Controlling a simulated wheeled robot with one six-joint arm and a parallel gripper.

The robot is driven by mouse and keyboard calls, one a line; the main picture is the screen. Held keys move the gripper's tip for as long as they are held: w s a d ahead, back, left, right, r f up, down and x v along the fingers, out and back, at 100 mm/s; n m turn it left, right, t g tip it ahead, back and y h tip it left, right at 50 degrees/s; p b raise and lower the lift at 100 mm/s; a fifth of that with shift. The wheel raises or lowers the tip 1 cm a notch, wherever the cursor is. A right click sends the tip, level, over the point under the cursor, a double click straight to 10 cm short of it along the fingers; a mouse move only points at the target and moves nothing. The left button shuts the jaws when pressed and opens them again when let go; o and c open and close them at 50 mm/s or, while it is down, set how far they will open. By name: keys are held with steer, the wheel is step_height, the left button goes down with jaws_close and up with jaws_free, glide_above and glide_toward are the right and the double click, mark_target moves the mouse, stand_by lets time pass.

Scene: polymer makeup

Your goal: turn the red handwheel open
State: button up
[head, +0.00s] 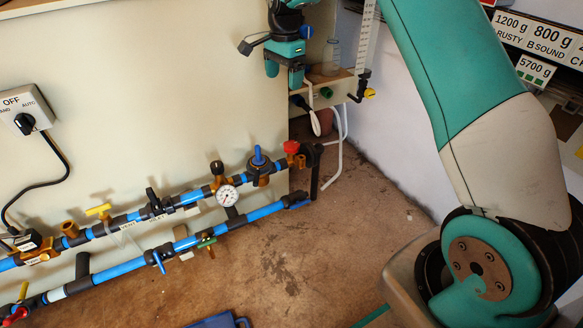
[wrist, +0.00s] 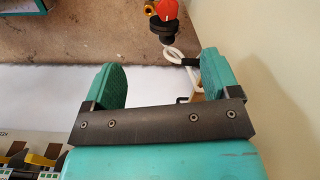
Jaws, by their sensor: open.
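The red handwheel (head: 291,147) sits on a brass valve at the right end of the upper blue pipe, beside a black pipe fitting. A red knob, apparently the same handwheel (wrist: 167,10), shows at the top of the wrist view, cut by the frame edge. My gripper (head: 283,76) is above the handwheel in the head view, apart from it. In the wrist view my gripper (wrist: 160,65) has its two teal fingers wide apart, with nothing between them. The handwheel lies beyond the fingertips.
A pressure gauge (head: 227,195) and a blue-handled valve (head: 260,160) stand left of the handwheel. A wall shelf (head: 343,87) holds a glass jar (head: 331,57), with a white hose (head: 334,165) below. The brown floor (head: 350,235) is mostly clear.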

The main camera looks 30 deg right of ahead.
steer(key=w+d+f+m+b, duration=0.2)
steer(key=d+f+m+b, duration=0.1)
steer(key=f, duration=0.5)
steer(key=b, duration=0.8)
glide_toward(291, 144)
step_height(291, 144, down, 10)
steer(key=shift+w+r, duration=0.1)
steer(key=shift+w, duration=0.05)
steer(key=c, duration=0.9)
